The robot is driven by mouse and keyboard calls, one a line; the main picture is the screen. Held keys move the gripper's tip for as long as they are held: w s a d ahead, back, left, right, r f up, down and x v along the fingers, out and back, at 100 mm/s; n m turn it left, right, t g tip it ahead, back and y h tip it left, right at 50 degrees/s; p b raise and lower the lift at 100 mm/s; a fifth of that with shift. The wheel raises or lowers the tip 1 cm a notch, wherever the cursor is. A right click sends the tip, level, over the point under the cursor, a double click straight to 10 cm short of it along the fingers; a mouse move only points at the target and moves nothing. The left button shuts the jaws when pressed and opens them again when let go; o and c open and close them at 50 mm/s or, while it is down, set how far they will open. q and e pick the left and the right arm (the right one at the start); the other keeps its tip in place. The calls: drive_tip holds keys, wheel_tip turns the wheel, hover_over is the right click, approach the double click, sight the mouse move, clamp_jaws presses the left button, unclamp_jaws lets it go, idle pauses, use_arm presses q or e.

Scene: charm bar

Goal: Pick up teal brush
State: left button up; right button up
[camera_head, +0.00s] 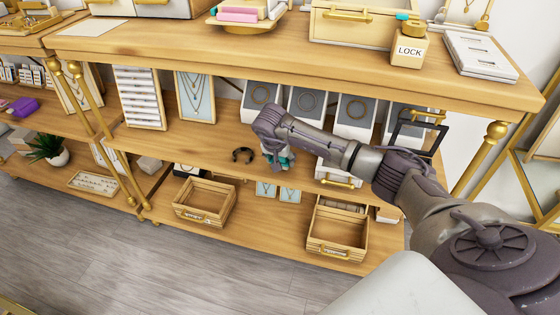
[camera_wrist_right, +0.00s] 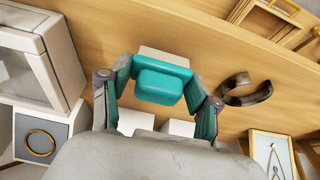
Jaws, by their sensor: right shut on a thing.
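My right gripper (camera_head: 279,161) reaches in over the middle shelf, its fingers pointing down. In the right wrist view the gripper (camera_wrist_right: 160,78) is shut on the teal brush (camera_wrist_right: 162,86), a rounded teal block held between the two fingers. A pale part shows just behind the block; I cannot tell if it belongs to the brush. In the head view the fingers and wrist mostly hide the brush, and only small teal patches show. I cannot tell whether it touches the shelf. My left gripper is out of view.
A dark open ring-shaped cuff (camera_head: 243,155) lies on the shelf beside the gripper. Open wooden drawer boxes (camera_head: 205,201) are on the lower shelf. The upper shelf's front edge (camera_head: 300,86) hangs over my arm.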

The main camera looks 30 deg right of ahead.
wheel_tip(320, 180, up, 3)
drive_tip(key=shift+f, duration=0.1)
use_arm(q)
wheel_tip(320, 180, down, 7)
drive_tip(key=p, duration=0.1)
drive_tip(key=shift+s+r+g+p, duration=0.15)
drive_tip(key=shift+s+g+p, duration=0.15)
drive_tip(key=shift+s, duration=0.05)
use_arm(e)
drive_tip(key=s+a, duration=1.1)
drive_tip(key=a, duration=0.2)
drive_tip(key=shift+s+a+f, duration=0.3)
drive_tip(key=shift+s+a, duration=0.05)
